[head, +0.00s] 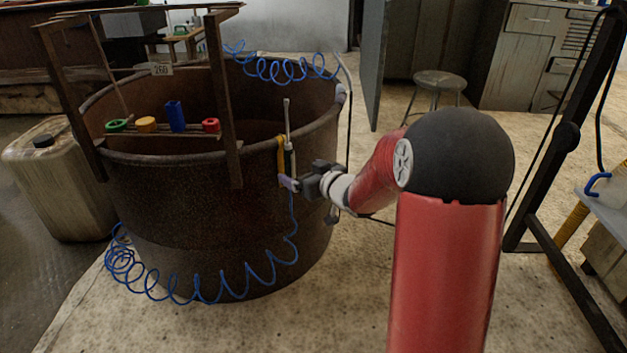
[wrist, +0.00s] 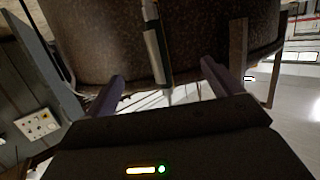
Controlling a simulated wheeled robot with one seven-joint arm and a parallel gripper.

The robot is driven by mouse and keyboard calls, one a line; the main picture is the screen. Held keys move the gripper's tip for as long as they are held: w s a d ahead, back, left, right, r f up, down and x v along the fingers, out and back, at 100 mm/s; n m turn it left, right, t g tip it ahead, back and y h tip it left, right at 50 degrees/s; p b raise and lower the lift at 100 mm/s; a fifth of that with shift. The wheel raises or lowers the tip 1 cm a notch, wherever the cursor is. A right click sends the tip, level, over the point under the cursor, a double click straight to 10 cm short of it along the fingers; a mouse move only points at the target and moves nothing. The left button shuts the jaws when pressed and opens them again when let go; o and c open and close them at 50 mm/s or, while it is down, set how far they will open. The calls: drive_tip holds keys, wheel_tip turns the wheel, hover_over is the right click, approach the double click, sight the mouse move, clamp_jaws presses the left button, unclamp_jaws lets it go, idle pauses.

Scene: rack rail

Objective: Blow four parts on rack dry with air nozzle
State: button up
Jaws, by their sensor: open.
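The rack rail (head: 185,132) spans the rusty vat and carries a green ring-like part (head: 117,126), a yellow part (head: 147,124), a tall blue part (head: 176,116) and a red part (head: 211,125). The air nozzle (head: 288,125), a slim grey wand with a blue coiled hose (head: 220,295), stands upright at the vat's right rim. My gripper (head: 289,184) is at the nozzle's lower part. In the wrist view the fingers of my gripper (wrist: 162,72) are open, with the nozzle (wrist: 156,50) between them and visible gaps on both sides. Whether the nozzle's depth matches the fingertips is unclear.
The rusty vat (head: 190,215) fills the centre left, with brown frame posts (head: 222,100) at its front. A plastic canister (head: 55,185) stands at the left. A stool (head: 440,82) is behind right, and a dark stand (head: 560,150) is at the right. The floor between is clear.

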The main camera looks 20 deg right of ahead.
sight(291, 153)
drive_tip(key=shift+b+x, duration=0.4)
drive_tip(key=shift+x, duration=3.15)
drive_tip(key=shift+r, duration=0.1)
drive_tip(key=c, duration=1.7)
drive_tip(key=shift+r, duration=0.1)
drive_tip(key=shift+r+p, duration=1.8)
drive_tip(key=shift+r, duration=0.2)
drive_tip(key=shift+s+f, duration=0.1)
drive_tip(key=shift+s+d, duration=0.5)
drive_tip(key=shift+s, duration=0.7)
drive_tip(key=shift+s+d, duration=0.5)
drive_tip(key=shift+s, duration=0.75)
drive_tip(key=shift+s+d, duration=0.5)
drive_tip(key=shift+s, duration=0.7)
